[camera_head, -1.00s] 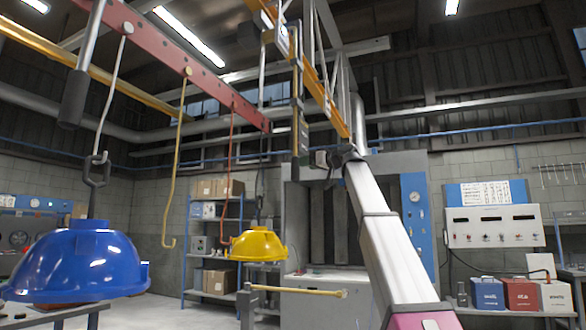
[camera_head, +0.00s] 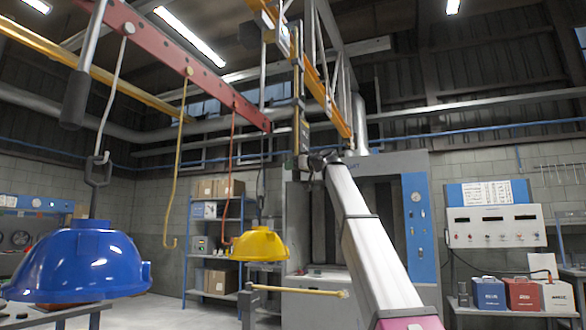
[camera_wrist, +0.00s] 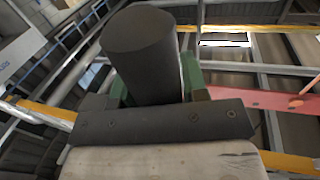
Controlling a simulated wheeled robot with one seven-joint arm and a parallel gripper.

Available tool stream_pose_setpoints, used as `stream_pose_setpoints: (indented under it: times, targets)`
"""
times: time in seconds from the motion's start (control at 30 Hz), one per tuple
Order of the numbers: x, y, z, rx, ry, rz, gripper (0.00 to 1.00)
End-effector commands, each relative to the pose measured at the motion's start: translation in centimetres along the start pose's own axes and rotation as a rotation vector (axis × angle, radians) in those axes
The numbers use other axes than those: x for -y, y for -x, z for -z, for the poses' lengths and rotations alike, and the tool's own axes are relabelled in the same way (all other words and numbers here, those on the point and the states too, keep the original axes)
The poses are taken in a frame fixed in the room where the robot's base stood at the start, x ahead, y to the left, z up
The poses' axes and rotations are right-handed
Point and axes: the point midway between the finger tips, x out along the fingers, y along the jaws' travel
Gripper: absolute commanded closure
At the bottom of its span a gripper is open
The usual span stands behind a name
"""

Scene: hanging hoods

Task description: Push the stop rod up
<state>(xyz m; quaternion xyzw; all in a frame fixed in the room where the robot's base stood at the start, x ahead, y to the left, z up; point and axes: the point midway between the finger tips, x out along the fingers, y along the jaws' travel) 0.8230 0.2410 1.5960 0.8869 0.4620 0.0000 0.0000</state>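The stop rod (camera_head: 297,110) appears to be the dark upright rod in the middle of the head view, hanging beside the yellow overhead beam. My gripper (camera_head: 310,162) is at its lower end, small and partly merged with it. In the wrist view, a thick dark cylinder (camera_wrist: 150,60), apparently the rod's lower end, stands between the green-padded fingers of my gripper (camera_wrist: 155,88). One pad shows close on each side of it. Whether both pads press on it is unclear.
A red beam (camera_head: 190,68) with several hooks crosses the upper left. A blue hood (camera_head: 80,262) and a yellow hood (camera_head: 259,244) hang below. A dark-gripped rod (camera_head: 75,98) hangs at left. A grey cabinet (camera_head: 300,230) stands behind my arm.

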Motion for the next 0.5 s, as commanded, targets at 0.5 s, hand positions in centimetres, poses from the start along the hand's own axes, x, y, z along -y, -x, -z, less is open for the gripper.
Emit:
stream_pose_setpoints:
  times: [0.5]
  targets:
    - [-0.1,0.0,3.5,-0.002,0.001,0.001,1.00]
